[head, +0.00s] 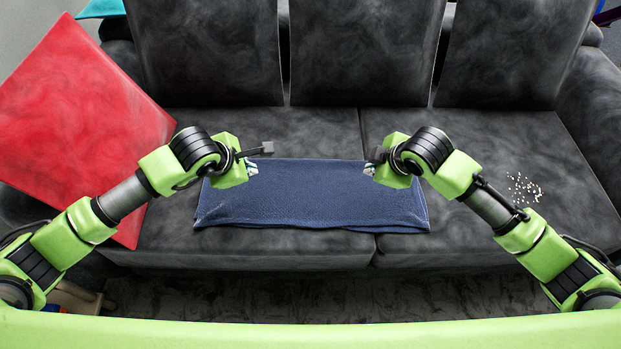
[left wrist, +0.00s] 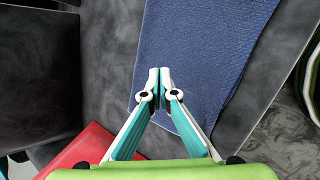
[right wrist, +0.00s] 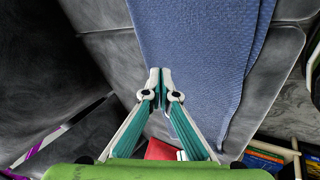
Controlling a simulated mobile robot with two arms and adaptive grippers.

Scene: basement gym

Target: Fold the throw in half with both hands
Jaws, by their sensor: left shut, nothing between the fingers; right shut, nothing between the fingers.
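The blue throw (head: 312,200) lies on the seat of the dark grey sofa in the head view, across the gap between two cushions. It forms a flat strip, with a second layer edge showing along the front. My left gripper (head: 254,171) is shut and empty above its left end; it also shows in the left wrist view (left wrist: 160,72), with the throw (left wrist: 200,50) beyond the fingertips. My right gripper (head: 368,170) is shut and empty above its right part. In the right wrist view the fingertips (right wrist: 160,72) are closed over the throw (right wrist: 205,45). I cannot tell whether the fingertips touch the cloth.
The sofa (head: 520,150) has upright back cushions behind the throw. A red cushion (head: 85,120) leans at the left, close to my left arm. Small pale bits (head: 524,188) lie scattered on the right seat. The seat's front edge is near the throw's front edge.

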